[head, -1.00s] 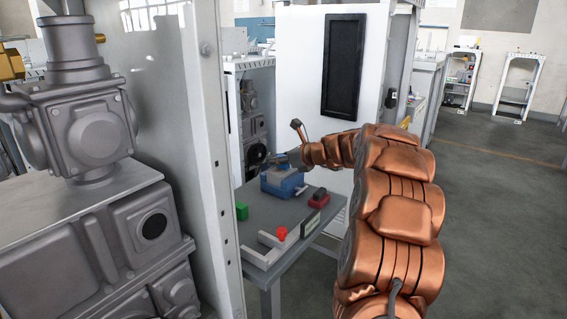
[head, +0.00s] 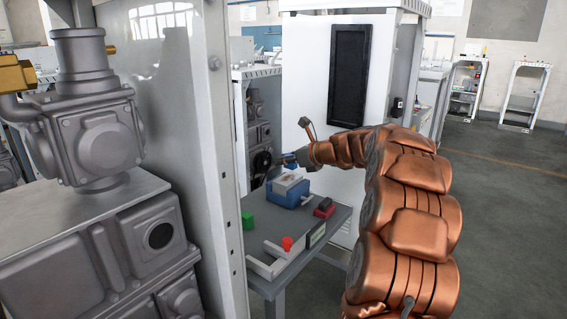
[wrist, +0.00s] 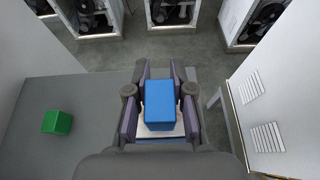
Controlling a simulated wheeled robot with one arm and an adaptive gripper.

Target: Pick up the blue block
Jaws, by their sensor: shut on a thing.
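The blue block (wrist: 160,100) is between the two fingers of my gripper (wrist: 160,85) in the wrist view. The gripper is shut on it. In the head view my gripper (head: 286,162) is at the far part of the grey table, above a blue box with a pale top (head: 289,193). A little blue shows at its fingertips, small and partly hidden. The held block appears clear of the box's top. A pale surface shows beneath the block in the wrist view.
On the table (head: 262,240) are a green block (head: 249,220), a red knob (head: 287,242) by a pale bracket, and a dark-and-red box (head: 324,208). A white cabinet panel (head: 300,80) stands behind. Another panel (head: 180,120) is at left. Floor at right is open.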

